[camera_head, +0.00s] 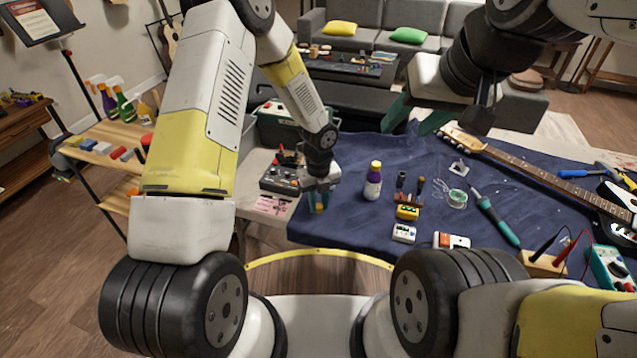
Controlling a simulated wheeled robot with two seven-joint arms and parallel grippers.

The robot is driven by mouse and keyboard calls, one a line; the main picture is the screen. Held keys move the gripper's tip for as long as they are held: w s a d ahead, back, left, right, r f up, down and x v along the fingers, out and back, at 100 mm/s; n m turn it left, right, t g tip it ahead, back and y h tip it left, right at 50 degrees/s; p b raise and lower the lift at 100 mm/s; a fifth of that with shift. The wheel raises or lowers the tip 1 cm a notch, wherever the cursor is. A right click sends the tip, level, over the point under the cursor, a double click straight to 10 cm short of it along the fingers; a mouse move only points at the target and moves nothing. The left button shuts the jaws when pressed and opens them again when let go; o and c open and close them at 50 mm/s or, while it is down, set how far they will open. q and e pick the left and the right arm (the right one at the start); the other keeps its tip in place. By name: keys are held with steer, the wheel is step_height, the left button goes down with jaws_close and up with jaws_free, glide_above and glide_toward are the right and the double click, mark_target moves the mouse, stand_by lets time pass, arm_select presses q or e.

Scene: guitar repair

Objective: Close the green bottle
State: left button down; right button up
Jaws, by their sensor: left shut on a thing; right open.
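My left gripper (320,200) is low over the front left corner of the blue cloth, its fingers shut on a small yellow thing (319,208). The gripper mostly hides this thing, so I cannot tell whether it is a cap or part of a bottle. A bottle with a purple label and yellow cap (373,181) stands upright on the cloth to the right of it. My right gripper (416,117) is open and empty, raised above the back of the cloth. A green spray bottle (124,108) stands on the wooden shelf at the left. No other green bottle shows clearly.
The blue cloth (350,222) covers the table. Small yellow (407,212) and white (404,233) boxes, a wire spool (457,198) and a teal soldering iron (495,218) lie right of the purple-labelled bottle. A guitar (540,175) lies at the right. A mixer-like box (283,178) is at the left.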

mark_target(319, 206)
arm_select(q)
steer(key=shift+r, duration=0.6)
step_height(319, 206, up, 2)
steer(key=shift+r, duration=0.15)
steer(key=s+d, duration=0.2)
steer(key=s, duration=0.5)
steer(key=s+d+r, duration=0.1)
steer(key=s+d, duration=0.1)
steer(key=s, duration=0.6)
steer(key=shift+s+r, duration=0.25)
steer(key=shift+s, duration=0.05)
